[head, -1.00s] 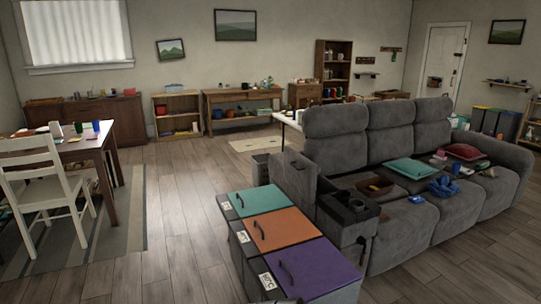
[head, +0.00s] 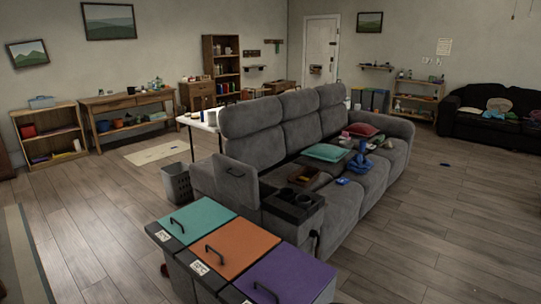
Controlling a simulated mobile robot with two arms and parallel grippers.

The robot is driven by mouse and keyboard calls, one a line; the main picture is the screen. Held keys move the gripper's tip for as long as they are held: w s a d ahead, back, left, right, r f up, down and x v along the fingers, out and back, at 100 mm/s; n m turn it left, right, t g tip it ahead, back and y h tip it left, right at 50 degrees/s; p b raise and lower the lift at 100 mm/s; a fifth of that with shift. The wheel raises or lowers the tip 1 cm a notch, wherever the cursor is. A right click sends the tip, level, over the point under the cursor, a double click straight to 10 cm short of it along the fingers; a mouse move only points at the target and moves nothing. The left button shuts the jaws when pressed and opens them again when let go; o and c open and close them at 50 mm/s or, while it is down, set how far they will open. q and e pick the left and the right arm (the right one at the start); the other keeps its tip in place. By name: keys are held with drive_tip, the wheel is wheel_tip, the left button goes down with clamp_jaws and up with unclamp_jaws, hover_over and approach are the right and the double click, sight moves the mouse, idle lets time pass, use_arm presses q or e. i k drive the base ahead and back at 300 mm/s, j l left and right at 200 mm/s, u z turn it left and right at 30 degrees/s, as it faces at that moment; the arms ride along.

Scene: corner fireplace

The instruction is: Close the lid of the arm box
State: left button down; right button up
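The grey sofa (head: 345,170) stands in the middle of the head view. Its near arm holds the arm box (head: 300,222), which has a dark top with round cup holders. A grey panel with a dark handle, which looks like the arm box lid (head: 237,184), stands raised at the box's left end, so the lid appears open. The inside of the box is hard to make out. Neither of my grippers is in view.
Bins with teal (head: 198,217), orange (head: 236,246) and purple (head: 288,277) lids stand close in front of the sofa arm. A grey basket (head: 177,183) is left of the lid. Open floor (head: 425,235) lies at the right, and floor is also clear at the left.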

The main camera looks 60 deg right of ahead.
sight(236, 180)
drive_tip(key=i+l+z, duration=0.15)
drive_tip(key=i+z, duration=0.2)
drive_tip(key=i, duration=0.3)
drive_tip(key=i+z, duration=0.35)
drive_tip(key=i, duration=0.35)
drive_tip(key=i+j+z, duration=0.35)
drive_tip(key=i, duration=0.3)
drive_tip(key=l, duration=0.1)
